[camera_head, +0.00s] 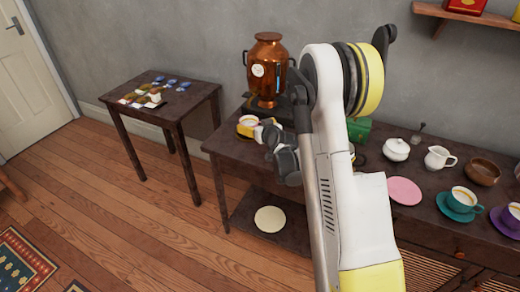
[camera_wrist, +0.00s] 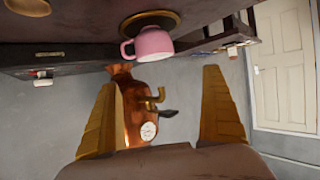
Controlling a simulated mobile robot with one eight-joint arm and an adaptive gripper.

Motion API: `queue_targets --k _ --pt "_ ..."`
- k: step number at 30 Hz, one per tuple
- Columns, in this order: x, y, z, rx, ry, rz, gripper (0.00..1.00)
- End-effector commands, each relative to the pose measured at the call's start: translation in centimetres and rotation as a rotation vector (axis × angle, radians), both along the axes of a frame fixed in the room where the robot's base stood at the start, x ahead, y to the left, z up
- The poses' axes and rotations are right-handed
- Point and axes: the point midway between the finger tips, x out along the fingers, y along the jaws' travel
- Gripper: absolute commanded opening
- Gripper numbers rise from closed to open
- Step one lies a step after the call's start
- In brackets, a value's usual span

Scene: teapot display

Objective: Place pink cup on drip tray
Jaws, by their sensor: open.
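The pink cup (camera_wrist: 152,45) shows in the wrist view, which is upside down. It appears to stand upright on a round dark drip tray (camera_wrist: 133,22) with a brass rim, in front of the copper samovar (camera_wrist: 122,78). My gripper (camera_wrist: 162,77) is open, its two yellow fingers wide apart with nothing between them. The cup appears beyond the fingertips, apart from them. In the head view, my gripper (camera_head: 270,132) is beside a small cup (camera_head: 247,126) at the table's left end. My arm hides part of that area, and the tray is not clear there.
The samovar (camera_head: 268,70) stands behind the gripper on the dark table (camera_head: 222,142). A pink saucer (camera_head: 404,190), white sugar bowl (camera_head: 396,150), creamer (camera_head: 438,158), wooden bowl (camera_head: 482,172) and teal cup (camera_head: 461,199) stand to the right. A small side table (camera_head: 175,108) is at left.

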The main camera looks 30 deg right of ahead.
Motion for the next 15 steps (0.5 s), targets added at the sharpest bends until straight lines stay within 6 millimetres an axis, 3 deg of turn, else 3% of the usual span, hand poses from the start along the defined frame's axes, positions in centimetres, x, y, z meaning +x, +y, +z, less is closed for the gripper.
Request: queue_targets --k 4,8,15 --pt "-2.0 3.5 4.7 0.015 0.06 0.04 0.95" --pt "-5.9 7.5 9.3 0.031 0.142 0.079 0.95" --pt "-16.5 13.6 14.6 0.048 0.298 0.123 0.95"
